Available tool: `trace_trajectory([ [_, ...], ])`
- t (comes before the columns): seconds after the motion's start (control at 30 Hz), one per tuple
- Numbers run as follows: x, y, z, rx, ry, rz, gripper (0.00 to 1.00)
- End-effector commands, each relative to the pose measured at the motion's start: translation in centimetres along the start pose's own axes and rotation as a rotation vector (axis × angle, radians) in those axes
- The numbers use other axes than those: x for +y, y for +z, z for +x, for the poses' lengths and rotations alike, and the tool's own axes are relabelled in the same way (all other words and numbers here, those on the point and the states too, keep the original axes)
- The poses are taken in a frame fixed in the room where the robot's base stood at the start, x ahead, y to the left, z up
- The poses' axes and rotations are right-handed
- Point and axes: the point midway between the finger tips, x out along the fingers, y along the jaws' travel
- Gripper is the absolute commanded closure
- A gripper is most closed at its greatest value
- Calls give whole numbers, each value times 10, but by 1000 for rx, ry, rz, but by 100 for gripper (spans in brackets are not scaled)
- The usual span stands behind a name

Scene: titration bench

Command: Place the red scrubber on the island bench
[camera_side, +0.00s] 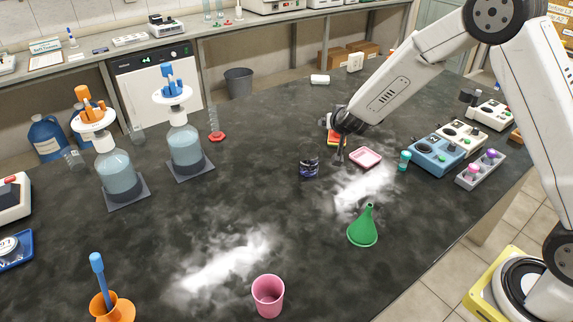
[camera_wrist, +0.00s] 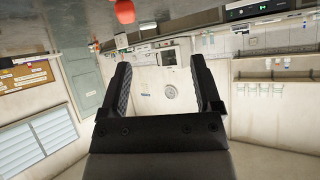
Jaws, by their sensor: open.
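The island bench (camera_side: 235,185) is the large black top with white smears. A small red-orange thing (camera_side: 333,138) with a yellow edge shows beside my gripper (camera_side: 340,148), partly hidden by it. It may be the red scrubber, but I cannot tell for sure. In the wrist view a red-orange rounded thing (camera_wrist: 124,11) is cut off by the top edge; I cannot tell whether it is the same thing. My gripper is low over the bench. In the wrist view its jaws (camera_wrist: 160,63) stand wide apart with nothing between them.
A pink-rimmed dish (camera_side: 365,158), dark jar (camera_side: 309,169) and green funnel (camera_side: 363,228) stand near my gripper. A blue device (camera_side: 440,152) is to the right, and two flasks (camera_side: 185,145) are to the left.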

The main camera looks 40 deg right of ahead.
Motion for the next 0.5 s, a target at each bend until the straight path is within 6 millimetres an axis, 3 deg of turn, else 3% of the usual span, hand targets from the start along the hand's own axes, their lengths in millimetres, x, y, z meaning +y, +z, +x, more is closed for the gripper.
trace_trajectory([
  [0.27,-10,34,-81,-220,-214,-134,18],
  [0.5,12,84,-156,-450,-296,-280,18],
])
